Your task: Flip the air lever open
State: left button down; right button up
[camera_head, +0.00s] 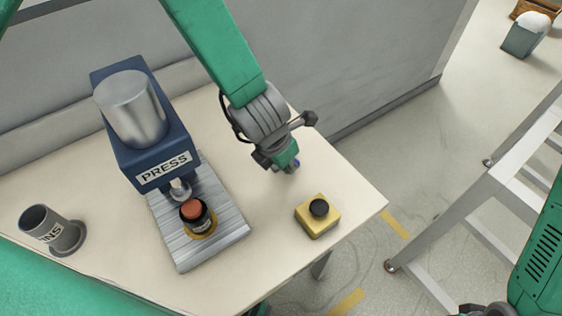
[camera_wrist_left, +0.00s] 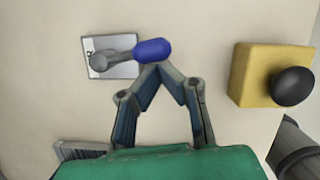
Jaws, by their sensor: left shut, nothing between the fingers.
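The air lever has a blue handle (camera_wrist_left: 152,50) on a grey stem, mounted on a pale plate (camera_wrist_left: 118,68) with partly hidden lettering. In the left wrist view the handle points right, away from the plate. My left gripper (camera_wrist_left: 160,68) is shut and empty, its fingertips together just below the handle; I cannot tell whether they touch it. In the head view my left gripper (camera_head: 289,167) is low over the table, right of the press, and hides nearly all of the lever. My right gripper does not show clearly.
A blue press (camera_head: 120,165) stands left with a ribbed base (camera_head: 225,225) bearing a dark, red-topped part (camera_head: 193,210). A yellow box with a black button (camera_head: 318,222) is near the table's right corner. A grey cup (camera_head: 58,236) stands far left. A metal frame (camera_head: 480,195) is beyond the table.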

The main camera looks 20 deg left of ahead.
aim_at(296, 160)
pick_arm(q)
jog(key=shift+w+d+n, duration=0.25)
jog(key=shift+d+n, duration=0.2)
jog(key=shift+n, duration=0.25)
jog(key=shift+w+d+n+y, duration=0.1)
jog(key=shift+w+n+y, duration=0.15)
jog(key=shift+n, duration=0.25)
jog(key=n, duration=0.1)
jog(key=w+n+y, duration=0.1)
jog(key=n, duration=0.1)
jog(key=shift+w+d+n, duration=0.2)
jog(key=shift+w+n, duration=0.1)
jog(key=w+n, duration=0.1)
jog(key=w+d+n+y, duration=0.1)
jog(key=n, duration=0.1)
jog(key=shift+n+p, duration=0.3)
jog(key=shift+p, duration=0.1)
jog(key=shift+w+d+n+y, duration=0.1)
jog(key=shift+w+n+y, duration=0.3)
jog(key=shift+n, duration=0.4)
jog(key=shift+w+a+n+y+p, duration=0.3)
jog(key=shift+w+n, duration=0.5)
jog(key=shift+n, duration=0.6)
jog(key=shift+w+g, duration=0.1)
jog(key=shift+g, duration=0.2)
jog(key=shift+w+n, duration=0.1)
jog(key=shift+n, duration=0.2)
